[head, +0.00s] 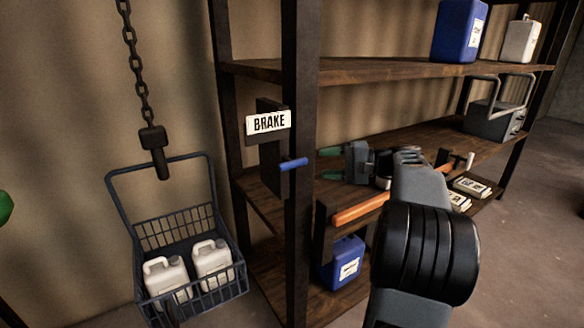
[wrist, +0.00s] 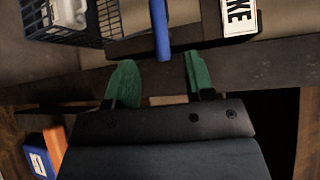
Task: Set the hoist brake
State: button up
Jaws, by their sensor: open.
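The hoist brake is a dark plate on the shelf post with a white BRAKE sign (head: 268,122) and a lever with a blue handle (head: 293,163) sticking out to the right. My gripper (head: 322,165) is open, its green fingers just right of the handle's end and apart from it. In the wrist view the blue handle (wrist: 161,30) points down toward the gap of my gripper (wrist: 159,62), its end about level with the fingertips. Part of the BRAKE sign (wrist: 239,16) shows at the upper right. The hoist chain (head: 139,65) holds a basket (head: 190,232).
Two white jugs (head: 212,258) are in the basket. A dark post (head: 299,80) stands beside the brake. An orange bar (head: 360,209) and a blue container (head: 343,262) are below my gripper. The shelf (head: 370,68) above holds a blue canister (head: 458,30).

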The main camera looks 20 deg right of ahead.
aim_at(298, 165)
jog(key=x, duration=0.9)
jog(key=shift+w+a+p, duration=0.15)
jog(key=shift+p, duration=0.15)
grip_shut()
